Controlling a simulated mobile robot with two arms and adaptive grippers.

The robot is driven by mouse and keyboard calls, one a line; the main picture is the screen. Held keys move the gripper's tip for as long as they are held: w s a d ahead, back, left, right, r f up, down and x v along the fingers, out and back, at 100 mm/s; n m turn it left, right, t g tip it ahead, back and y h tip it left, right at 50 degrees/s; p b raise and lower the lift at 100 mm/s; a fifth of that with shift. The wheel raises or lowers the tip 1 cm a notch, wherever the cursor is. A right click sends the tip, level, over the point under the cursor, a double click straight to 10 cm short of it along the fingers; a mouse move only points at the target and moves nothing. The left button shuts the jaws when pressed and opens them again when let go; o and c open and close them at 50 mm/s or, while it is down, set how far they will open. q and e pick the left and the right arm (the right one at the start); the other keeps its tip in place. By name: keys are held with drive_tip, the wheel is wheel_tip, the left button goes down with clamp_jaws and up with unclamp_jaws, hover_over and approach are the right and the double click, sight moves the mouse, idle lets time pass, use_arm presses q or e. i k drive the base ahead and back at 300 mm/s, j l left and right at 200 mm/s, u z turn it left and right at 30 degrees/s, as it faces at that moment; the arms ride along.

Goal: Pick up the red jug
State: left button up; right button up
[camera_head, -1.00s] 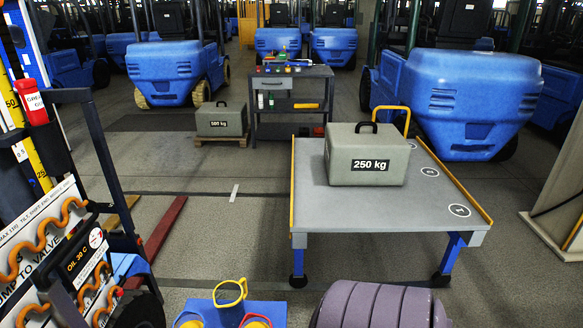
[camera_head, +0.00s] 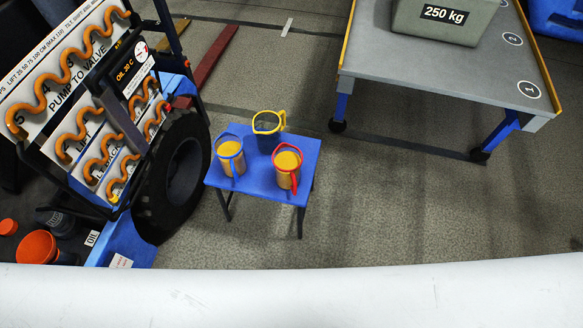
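The red jug (camera_head: 286,178), with a red rim and red handle, stands upright on a small blue stool (camera_head: 258,188). It is at the stool's front right and looks filled with something yellow-orange. A similar jug with a blue rim and handle (camera_head: 229,164) stands to its left. A dark jug with a yellow rim and handle (camera_head: 267,138) stands behind them. Neither of my grippers is in view.
A wheeled cart with a big tyre (camera_head: 178,165) and pipe panel stands close left of the stool. A grey table (camera_head: 420,72) with a 250 kg block (camera_head: 440,25) stands at the back right. Orange containers (camera_head: 37,247) are at lower left. Floor right of the stool is clear.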

sight(287, 159)
drive_tip(key=u, duration=1.55)
drive_tip(key=k+l, duration=0.2)
drive_tip(key=k, duration=0.35)
drive_tip(key=k+l, duration=0.25)
drive_tip(key=k, duration=0.25)
drive_tip(key=u, duration=0.05)
